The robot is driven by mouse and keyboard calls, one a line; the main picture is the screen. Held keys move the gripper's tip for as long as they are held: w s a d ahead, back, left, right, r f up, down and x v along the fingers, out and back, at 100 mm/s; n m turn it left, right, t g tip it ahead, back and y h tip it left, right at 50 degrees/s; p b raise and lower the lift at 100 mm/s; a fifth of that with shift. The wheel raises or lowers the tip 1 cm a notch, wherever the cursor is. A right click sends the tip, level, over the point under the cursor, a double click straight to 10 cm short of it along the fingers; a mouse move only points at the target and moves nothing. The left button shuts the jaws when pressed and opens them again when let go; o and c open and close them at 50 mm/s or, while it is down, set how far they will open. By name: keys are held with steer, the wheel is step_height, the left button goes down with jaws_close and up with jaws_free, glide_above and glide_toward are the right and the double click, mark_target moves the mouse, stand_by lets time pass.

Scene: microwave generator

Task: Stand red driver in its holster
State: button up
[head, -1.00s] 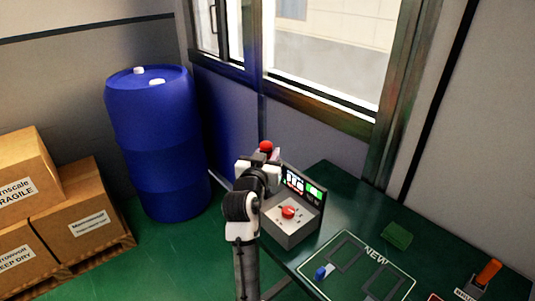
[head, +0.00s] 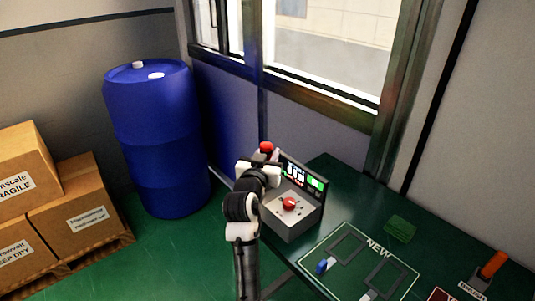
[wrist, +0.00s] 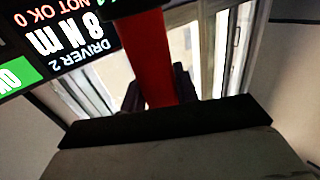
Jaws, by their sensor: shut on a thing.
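My gripper (head: 266,157) is shut on the red driver (head: 266,147). Only the driver's rounded red end shows above the gripper in the head view. In the wrist view its red body (wrist: 156,55) runs up between the two dark fingers, and its far end is out of frame. An orange-handled driver (head: 493,264) stands tilted in a dark holder (head: 476,283) at the far right of the bench. I cannot make out an empty holster for the red driver.
The controller box (head: 290,222) has a red knob and a lit screen; its screen (wrist: 40,40) reads upside down in the wrist view. The green bench (head: 345,190) holds a marked mat (head: 372,248) with a blue item (head: 322,267). A blue barrel (head: 160,140) and cartons (head: 75,212) stand left.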

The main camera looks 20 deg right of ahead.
steer(key=shift+f+b, duration=0.6)
steer(key=shift+f, duration=0.35)
steer(key=shift+f+b, duration=0.4)
steer(key=shift+b, duration=0.05)
steer(key=shift+f, duration=0.15)
stand_by(0.6)
steer(key=o, duration=1.1)
steer(key=shift+o, duration=0.4)
steer(key=shift+f, duration=0.15)
